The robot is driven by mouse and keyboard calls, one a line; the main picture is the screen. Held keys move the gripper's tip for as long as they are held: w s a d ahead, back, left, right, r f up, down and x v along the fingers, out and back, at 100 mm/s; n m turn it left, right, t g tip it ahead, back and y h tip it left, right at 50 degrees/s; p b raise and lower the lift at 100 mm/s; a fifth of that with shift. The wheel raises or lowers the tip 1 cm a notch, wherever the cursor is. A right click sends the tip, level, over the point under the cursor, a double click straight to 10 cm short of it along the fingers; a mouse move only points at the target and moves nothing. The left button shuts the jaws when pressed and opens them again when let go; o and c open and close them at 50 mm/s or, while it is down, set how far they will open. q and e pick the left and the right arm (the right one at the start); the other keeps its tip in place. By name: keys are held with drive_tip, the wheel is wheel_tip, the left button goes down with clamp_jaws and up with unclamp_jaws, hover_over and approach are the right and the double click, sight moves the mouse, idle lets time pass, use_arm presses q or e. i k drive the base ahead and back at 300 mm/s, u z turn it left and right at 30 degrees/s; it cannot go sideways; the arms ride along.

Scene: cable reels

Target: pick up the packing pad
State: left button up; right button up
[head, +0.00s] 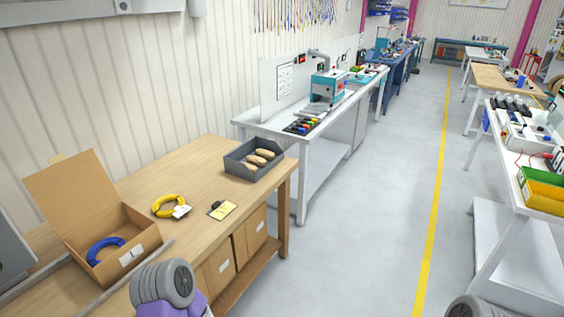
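Tan, rounded packing pads (260,158) lie in a dark grey open bin (240,171) at the far right end of the wooden bench; more than one shows, side by side. Neither of my grippers shows. Grey ribbed parts of my own arms show at the bottom edge, one with purple at the lower left and one at the lower right, both well away from the bin.
Cartons (218,270) sit below. The grey floor aisle is clear.

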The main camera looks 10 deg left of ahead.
sight(254, 160)
drive_tip(key=z, duration=0.7)
drive_tip(key=i, duration=1.6)
drive_tip(key=u, duration=0.45)
drive_tip(key=i, duration=1.1)
drive_tip(key=u, duration=1.15)
